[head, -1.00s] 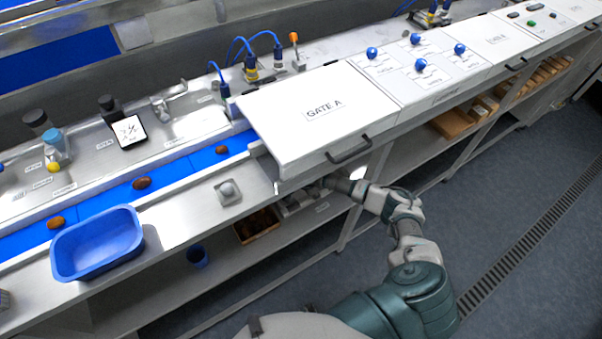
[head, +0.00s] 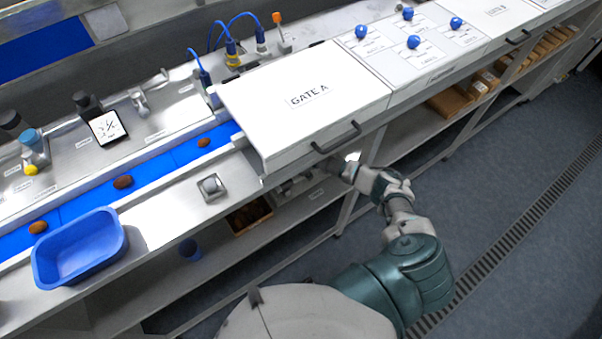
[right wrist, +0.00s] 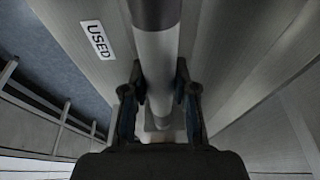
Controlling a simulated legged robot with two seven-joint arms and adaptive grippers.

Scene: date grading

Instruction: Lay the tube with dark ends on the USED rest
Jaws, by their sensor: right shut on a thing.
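In the right wrist view my right gripper (right wrist: 159,90) is shut on a tube (right wrist: 158,55), with one finger on each side of its pale grey middle. The tube's near-black end shows at the top of that view; its other end is mostly hidden behind the gripper. A USED label (right wrist: 97,40) lies on the grey surface left of the tube, apart from it. Whether the tube touches that surface I cannot tell. In the head view my right arm reaches in under the GATE A cover (head: 305,100), and the fingers are hidden there. My left gripper is out of view.
A lower shelf (head: 225,255) runs beneath the bench, with a wooden box (head: 262,226) and a blue cup (head: 190,250). A blue tray (head: 118,232) stands at the bench's front edge. The cover's handle (head: 338,138) juts out above my arm.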

